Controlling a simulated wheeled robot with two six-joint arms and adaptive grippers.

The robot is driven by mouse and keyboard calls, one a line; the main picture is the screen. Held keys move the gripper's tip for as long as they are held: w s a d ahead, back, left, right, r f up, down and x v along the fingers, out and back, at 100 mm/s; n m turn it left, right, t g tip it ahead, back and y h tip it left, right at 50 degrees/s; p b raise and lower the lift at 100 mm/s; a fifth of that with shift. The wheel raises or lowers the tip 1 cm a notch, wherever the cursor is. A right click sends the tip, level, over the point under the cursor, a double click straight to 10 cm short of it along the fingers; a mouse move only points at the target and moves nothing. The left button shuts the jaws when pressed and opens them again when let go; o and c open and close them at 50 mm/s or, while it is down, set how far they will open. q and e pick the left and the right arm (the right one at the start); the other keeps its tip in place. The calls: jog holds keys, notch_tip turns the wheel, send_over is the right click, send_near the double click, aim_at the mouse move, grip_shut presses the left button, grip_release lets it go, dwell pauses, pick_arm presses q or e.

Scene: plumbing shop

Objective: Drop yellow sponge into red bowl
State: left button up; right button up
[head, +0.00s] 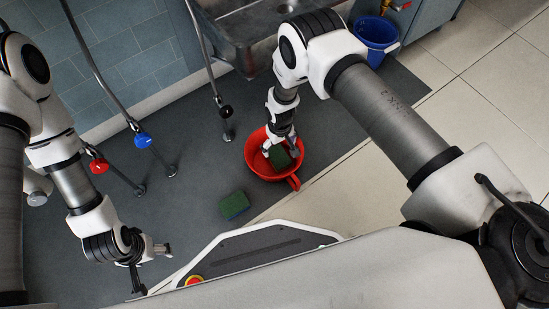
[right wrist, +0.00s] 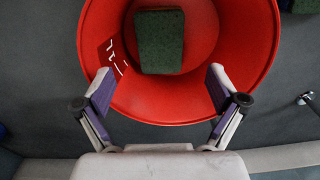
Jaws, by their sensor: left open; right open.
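The red bowl (head: 256,160) stands on the dark floor mat and fills much of the right wrist view (right wrist: 250,60). A sponge with a green upper face (head: 280,157) lies inside it; in the right wrist view the sponge (right wrist: 160,42) is on the bowl's bottom. My right gripper (right wrist: 160,88) is open and empty over the bowl, its fingers apart and short of the sponge; it also shows in the head view (head: 284,146). A second green-faced sponge (head: 234,205) lies on the mat outside the bowl. No yellow face shows clearly. My left gripper (head: 150,264) is open and empty at lower left.
A blue bucket (head: 376,36) stands at the upper right. A metal sink (head: 250,35) is at the top. Pipes with a red valve (head: 98,165) and a blue valve (head: 143,140) rise on the left. The mat around the second sponge is clear.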

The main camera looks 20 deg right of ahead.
notch_tip(320, 180, up, 12)
dwell(0.4)
jog(key=shift+s, duration=0.1)
dwell(0.3)
